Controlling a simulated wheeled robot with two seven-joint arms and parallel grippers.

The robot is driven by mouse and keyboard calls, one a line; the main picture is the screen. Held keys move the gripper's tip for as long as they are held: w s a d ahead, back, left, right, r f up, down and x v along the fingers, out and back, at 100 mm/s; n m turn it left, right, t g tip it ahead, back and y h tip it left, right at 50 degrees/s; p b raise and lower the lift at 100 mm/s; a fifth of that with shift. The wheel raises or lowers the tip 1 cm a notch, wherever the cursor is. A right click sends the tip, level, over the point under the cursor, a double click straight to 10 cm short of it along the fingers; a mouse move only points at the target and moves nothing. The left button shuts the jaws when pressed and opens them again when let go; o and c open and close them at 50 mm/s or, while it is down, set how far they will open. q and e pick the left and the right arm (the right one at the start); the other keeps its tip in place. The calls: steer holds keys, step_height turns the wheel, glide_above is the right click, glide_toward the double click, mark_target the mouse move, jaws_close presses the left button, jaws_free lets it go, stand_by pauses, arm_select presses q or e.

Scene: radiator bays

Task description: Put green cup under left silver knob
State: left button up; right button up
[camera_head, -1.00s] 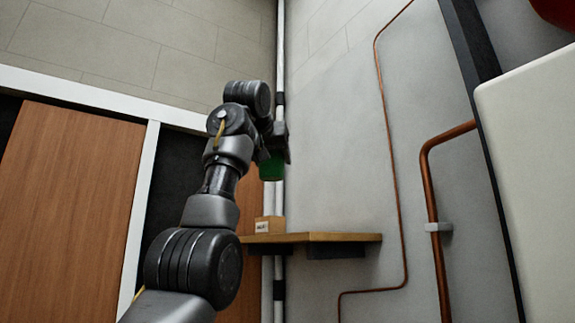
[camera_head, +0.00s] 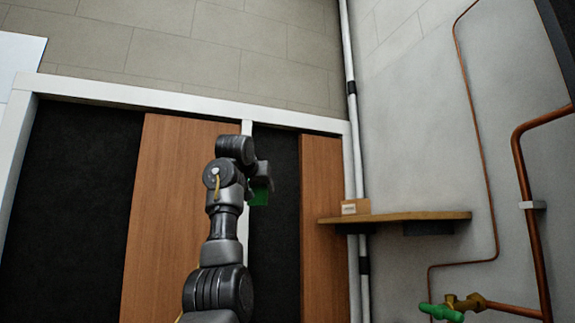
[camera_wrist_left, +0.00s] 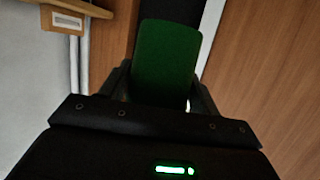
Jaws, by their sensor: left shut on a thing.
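The green cup (camera_wrist_left: 166,58) is held between the fingers of my left gripper (camera_wrist_left: 163,88) in the left wrist view. In the head view the green cup (camera_head: 259,193) shows small, partly hidden by my left gripper (camera_head: 260,180). My left arm reaches up in front of the wooden door panels, and the cup is in the air, apart from any surface. No silver knob shows in either view. My right gripper is not in view.
A wooden shelf (camera_head: 400,217) with a small cardboard box (camera_head: 355,207) is on the wall to the right. Below it is a brass valve with a green handle (camera_head: 440,312) on a copper pipe (camera_head: 524,170). White pipes (camera_head: 354,120) run up the corner.

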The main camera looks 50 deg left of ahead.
arm_select(q)
steer(key=s+a+f+n+g+y, duration=0.35)
steer(key=s+a+f, duration=0.25)
steer(key=a+f, duration=0.3)
steer(key=w+d+f, duration=1.4)
steer(key=w+d, duration=0.2)
steer(key=w, duration=0.1)
steer(key=w+d+f+m+t+h, duration=0.3)
steer(key=d+f, duration=1.1)
steer(key=f, duration=0.4)
steer(key=s+d+f+m+t+h, duration=0.2)
steer(key=d+f+m+t+h, duration=0.1)
steer(key=d+f, duration=0.9)
steer(key=s+d+f+m+h+b, duration=0.1)
steer(key=d+f+m+h+b, duration=0.1)
steer(key=d, duration=0.8)
steer(key=s+d+f+m+t+h+b, duration=0.1)
steer(key=d+f+m+h+b, duration=0.1)
steer(key=d, duration=0.8)
steer(key=s+d+f+m+h+b, duration=0.1)
steer(key=d+f+b, duration=0.4)
steer(key=d, duration=0.6)
steer(key=shift+s+f+m+h, duration=0.35)
steer(key=shift+m+h, duration=0.2)
steer(key=shift+h, duration=0.7)
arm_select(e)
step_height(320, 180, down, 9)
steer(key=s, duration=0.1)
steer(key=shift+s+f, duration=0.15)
